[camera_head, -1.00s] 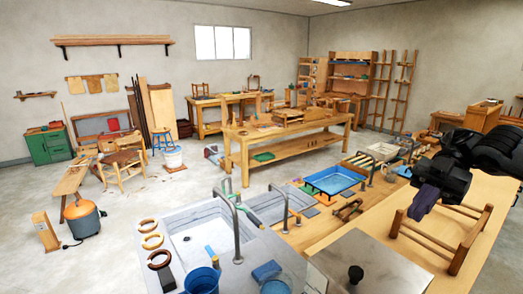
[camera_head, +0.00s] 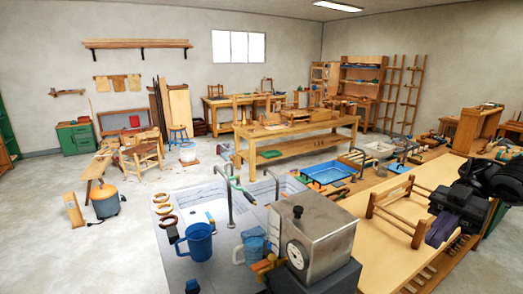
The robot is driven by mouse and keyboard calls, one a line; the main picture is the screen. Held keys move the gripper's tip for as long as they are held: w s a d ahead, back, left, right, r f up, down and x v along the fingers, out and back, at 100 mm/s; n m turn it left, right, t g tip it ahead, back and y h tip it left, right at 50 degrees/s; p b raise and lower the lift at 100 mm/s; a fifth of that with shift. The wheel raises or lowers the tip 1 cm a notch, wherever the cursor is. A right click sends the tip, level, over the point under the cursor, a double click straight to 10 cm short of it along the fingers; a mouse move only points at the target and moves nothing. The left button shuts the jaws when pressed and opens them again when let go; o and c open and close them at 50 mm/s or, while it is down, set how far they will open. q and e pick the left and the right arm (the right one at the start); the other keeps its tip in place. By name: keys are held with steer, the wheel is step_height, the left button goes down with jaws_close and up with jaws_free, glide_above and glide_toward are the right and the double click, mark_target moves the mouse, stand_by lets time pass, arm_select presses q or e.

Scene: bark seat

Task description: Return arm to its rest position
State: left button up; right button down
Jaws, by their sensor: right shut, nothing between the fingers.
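My right arm comes in from the right edge in the head view. Its black and purple-grey gripper (camera_head: 439,231) points down over the wooden bench on the right, just right of a small wooden rail frame (camera_head: 396,208). The gripper is shut and holds nothing. Whether its tip touches the bench or frame, I cannot tell. My left gripper is not in view.
A steel box with a dial (camera_head: 318,248) stands in front, left of the bench (camera_head: 372,252). Blue jugs (camera_head: 198,242) stand by the sink (camera_head: 180,204). A blue tray (camera_head: 327,172) lies farther back. The floor on the left is largely open.

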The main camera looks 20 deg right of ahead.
steer(key=s+a+f+m+y, duration=0.1)
steer(key=a+f+y, duration=0.35)
steer(key=f, duration=0.65)
steer(key=s+a+f+m+y, duration=0.1)
steer(key=a+f+y, duration=0.3)
steer(key=f, duration=0.8)
steer(key=w+a+f+m+t+h, duration=0.2)
steer(key=a+f+m+t+h, duration=0.45)
steer(key=a+m+t, duration=0.35)
steer(key=w+a+f+m+t+h, duration=0.3)
steer(key=a+f+m+t+h, duration=0.3)
steer(key=a+t, duration=0.4)
steer(key=s+d+f+n+g+h, duration=0.1)
steer(key=s+d+f+g+h, duration=0.1)
steer(key=s+f+g+h, duration=0.4)
steer(key=s+d+f+g+h, duration=0.2)
steer(key=s+f+g+h, duration=0.15)
steer(key=s+g, duration=0.45)
arm_select(q)
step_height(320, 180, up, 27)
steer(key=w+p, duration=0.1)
steer(key=p, duration=2.5)
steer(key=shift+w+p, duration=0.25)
steer(key=shift+p, duration=0.1)
arm_select(e)
step_height(320, 180, up, 28)
steer(key=w, duration=0.1)
steer(key=shift+a+f+g, duration=0.15)
steer(key=shift+f+g, duration=0.1)
steer(key=shift+g, duration=0.05)
